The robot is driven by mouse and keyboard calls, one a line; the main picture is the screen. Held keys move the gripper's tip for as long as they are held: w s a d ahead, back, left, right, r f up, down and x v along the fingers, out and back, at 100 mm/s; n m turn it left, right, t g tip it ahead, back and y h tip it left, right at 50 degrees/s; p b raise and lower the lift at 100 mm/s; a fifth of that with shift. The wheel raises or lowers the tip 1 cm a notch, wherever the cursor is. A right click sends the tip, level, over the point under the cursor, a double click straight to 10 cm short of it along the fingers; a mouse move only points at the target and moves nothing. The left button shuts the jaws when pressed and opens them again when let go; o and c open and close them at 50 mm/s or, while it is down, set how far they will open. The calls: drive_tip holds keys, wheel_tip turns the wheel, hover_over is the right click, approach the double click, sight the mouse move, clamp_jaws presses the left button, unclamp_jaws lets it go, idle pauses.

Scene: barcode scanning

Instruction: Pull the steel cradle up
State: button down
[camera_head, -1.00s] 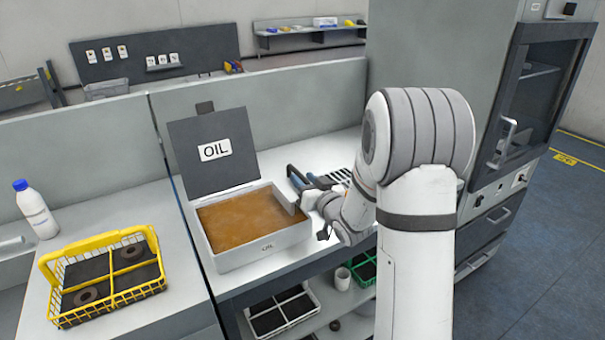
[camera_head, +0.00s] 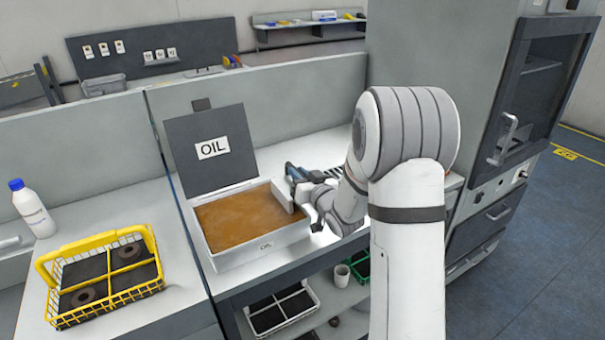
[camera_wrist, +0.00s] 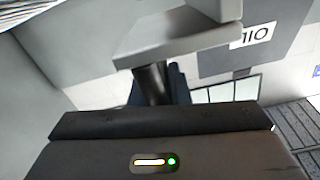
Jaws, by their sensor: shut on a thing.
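The steel cradle (camera_head: 287,197) shows as a light grey slab at the right end of the oil bath (camera_head: 212,262); the rest of it is hidden. My gripper (camera_head: 304,192) is at the slab, shut on the cradle, partly covered by my wrist. In the wrist view, a grey plate (camera_wrist: 175,38) with a dark post (camera_wrist: 153,84) below it stands just beyond my dark gripper body. The exact contact is hidden.
A yellow basket (camera_head: 105,235) with dark rings and a white bottle (camera_head: 33,210) stand on the left counter. Blue-handled items (camera_head: 293,172) and a slotted rack (camera_head: 327,172) lie behind my wrist. A grey partition runs behind, and a tall cabinet (camera_head: 435,50) stands at right.

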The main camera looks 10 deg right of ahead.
drive_tip(key=shift+r, duration=0.1)
wheel_tip(320, 180, up, 6)
drive_tip(key=shift+r+p, duration=0.2)
drive_tip(key=shift+p, duration=0.1)
idle(0.3)
drive_tip(key=c, duration=1.8)
unclamp_jaws()
drive_tip(key=shift+r, duration=0.1)
drive_tip(key=o, duration=0.3)
drive_tip(key=shift+s, duration=0.1)
drive_tip(key=shift+o, duration=0.5)
drive_tip(key=shift+f, duration=0.2)
drive_tip(key=b+v, duration=0.1)
drive_tip(key=v, duration=0.6)
drive_tip(key=shift+s+d, duration=0.2)
drive_tip(key=shift+s, duration=0.15)
